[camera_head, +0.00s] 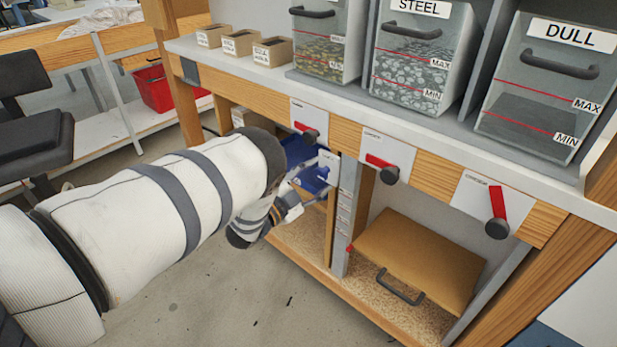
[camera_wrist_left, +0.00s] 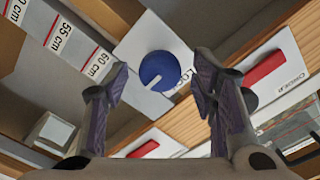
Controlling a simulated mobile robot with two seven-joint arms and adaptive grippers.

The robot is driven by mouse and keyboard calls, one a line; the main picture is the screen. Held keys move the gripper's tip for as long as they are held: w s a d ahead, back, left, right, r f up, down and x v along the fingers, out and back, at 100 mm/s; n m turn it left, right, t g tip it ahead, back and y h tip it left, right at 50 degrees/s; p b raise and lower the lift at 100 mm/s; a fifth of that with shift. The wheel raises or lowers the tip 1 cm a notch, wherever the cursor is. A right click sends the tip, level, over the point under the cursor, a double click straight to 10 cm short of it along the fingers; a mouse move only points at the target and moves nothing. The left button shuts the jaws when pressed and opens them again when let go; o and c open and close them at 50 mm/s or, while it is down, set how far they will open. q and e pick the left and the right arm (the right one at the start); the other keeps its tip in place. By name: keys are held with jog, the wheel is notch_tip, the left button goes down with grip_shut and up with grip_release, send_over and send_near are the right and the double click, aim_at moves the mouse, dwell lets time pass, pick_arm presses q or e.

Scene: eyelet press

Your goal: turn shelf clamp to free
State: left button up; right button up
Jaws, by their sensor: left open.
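The shelf clamp is a round blue knob (camera_wrist_left: 158,71) with a white pointer line, on a white plate (camera_wrist_left: 150,42) whose lettering is partly hidden. In the left wrist view the pointer slants to the lower left. In the head view the blue knob (camera_head: 322,172) shows small at the post below the worktop. My left gripper (camera_wrist_left: 160,92) is open and empty. Its two fingers stand left and right of the knob in the wrist view, apparently short of it. In the head view my left gripper (camera_head: 297,192) is partly hidden by my own arm.
Red levers on white plates line the worktop edge, one left (camera_head: 305,132), one middle (camera_head: 382,164), one right (camera_head: 497,207). A scale label (camera_wrist_left: 100,63) reads 60 cm. A brown panel with a handle (camera_head: 425,258) sits in the lower bay. Clear bins stand above, including STEEL (camera_head: 415,60).

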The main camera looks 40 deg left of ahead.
pick_arm(q)
jog(key=s, duration=1.1)
jog(key=shift+s+a, duration=0.3)
jog(key=shift+a, duration=0.15)
jog(key=shift+f, duration=0.1)
